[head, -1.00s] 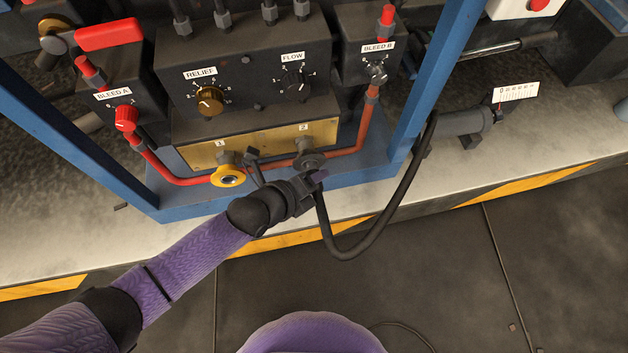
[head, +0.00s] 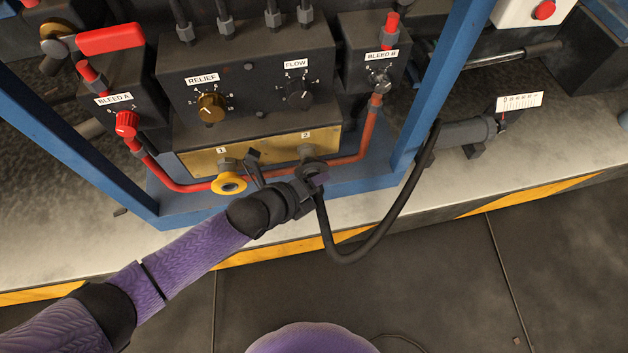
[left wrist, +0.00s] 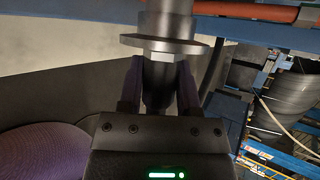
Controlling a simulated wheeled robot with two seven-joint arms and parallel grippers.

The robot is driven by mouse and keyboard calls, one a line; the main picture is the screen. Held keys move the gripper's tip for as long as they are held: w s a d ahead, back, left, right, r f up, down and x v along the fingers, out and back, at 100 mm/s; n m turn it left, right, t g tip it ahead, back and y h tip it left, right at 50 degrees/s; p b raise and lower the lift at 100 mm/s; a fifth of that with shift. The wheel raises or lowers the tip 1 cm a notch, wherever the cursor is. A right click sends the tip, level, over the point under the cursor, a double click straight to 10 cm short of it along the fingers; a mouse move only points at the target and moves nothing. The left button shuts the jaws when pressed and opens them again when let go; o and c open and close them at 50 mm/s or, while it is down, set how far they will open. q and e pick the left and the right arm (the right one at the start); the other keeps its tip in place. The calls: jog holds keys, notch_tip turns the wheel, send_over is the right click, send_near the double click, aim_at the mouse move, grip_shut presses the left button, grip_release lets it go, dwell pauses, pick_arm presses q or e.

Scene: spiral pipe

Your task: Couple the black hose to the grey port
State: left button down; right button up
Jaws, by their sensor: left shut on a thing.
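The black hose (head: 368,247) hangs in a loop from my left gripper (head: 316,177) and runs up to the right. My left gripper is shut on the hose's end fitting, just below the grey port (head: 306,152) under label 2. In the left wrist view, the fingers (left wrist: 159,85) grip the dark end fitting (left wrist: 157,78) from both sides. A round grey flange (left wrist: 165,45) lies directly above it, in line and seemingly touching. I cannot tell whether the fitting is locked on. The gripper partly hides the port in the head view. My right gripper is not in view.
A yellow-ringed port (head: 229,183) under label 1 is left of the gripper, with a dark lever (head: 255,168) between the ports. A red-orange pipe (head: 365,130) runs behind them. Blue frame posts (head: 432,85) flank the panel. The floor in front is clear.

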pick_arm(q)
jog(key=shift+w+a+r, duration=0.2)
jog(key=shift+w, duration=0.35)
dwell(0.9)
